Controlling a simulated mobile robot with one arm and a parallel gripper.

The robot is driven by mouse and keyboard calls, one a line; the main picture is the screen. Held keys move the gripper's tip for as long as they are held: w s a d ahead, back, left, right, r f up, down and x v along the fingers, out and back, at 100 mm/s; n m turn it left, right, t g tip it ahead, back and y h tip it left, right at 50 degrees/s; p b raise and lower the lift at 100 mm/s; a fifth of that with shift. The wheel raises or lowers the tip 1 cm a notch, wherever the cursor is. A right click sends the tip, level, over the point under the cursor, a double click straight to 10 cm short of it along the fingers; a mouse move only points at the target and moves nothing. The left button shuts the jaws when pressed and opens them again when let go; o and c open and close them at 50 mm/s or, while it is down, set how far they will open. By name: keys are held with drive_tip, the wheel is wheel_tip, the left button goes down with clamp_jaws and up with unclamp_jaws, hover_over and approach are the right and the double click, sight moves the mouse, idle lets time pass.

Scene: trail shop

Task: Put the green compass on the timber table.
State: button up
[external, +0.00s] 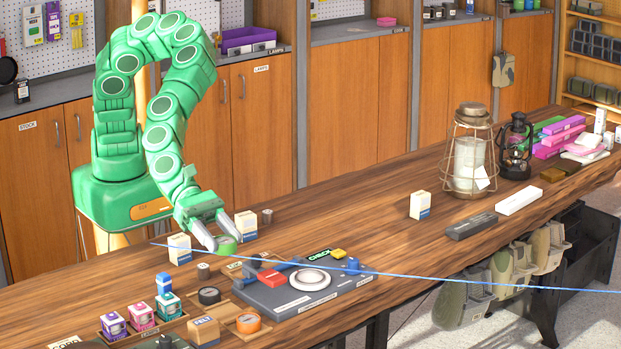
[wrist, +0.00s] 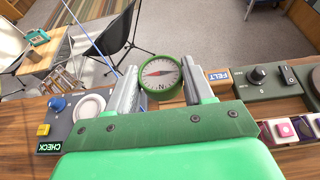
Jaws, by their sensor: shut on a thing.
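The green compass (wrist: 161,74), a round green case with a white dial and red needle, is between the fingers of my gripper (wrist: 158,84) in the wrist view. The gripper is shut on it. In the external view my gripper (external: 222,228) is low over the long wooden counter, with the green compass (external: 227,244) at its fingertips. I cannot tell whether the compass touches the counter. A small wooden table (wrist: 45,58), perhaps the timber table, stands beyond the counter at the upper left of the wrist view; it does not show in the external view.
The long counter (external: 360,222) carries a grey check device (external: 305,288), black and orange compasses (external: 248,323), small boxes and lanterns. A blue cord (external: 450,278) crosses in front. Black chairs (wrist: 128,35) stand near the small table. The counter's middle has free room.

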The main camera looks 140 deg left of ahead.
drive_tip(key=a+n+g+y, duration=0.1)
drive_tip(key=a+n+y, duration=0.35)
drive_tip(key=a, duration=1.15)
drive_tip(key=n+g+y, duration=0.9)
drive_tip(key=n+g, duration=0.4)
hover_over(327, 205)
drive_tip(key=shift+w+f, duration=0.1)
drive_tip(key=shift+f, duration=7.65)
drive_tip(key=o, duration=1)
drive_tip(key=shift+f, duration=0.1)
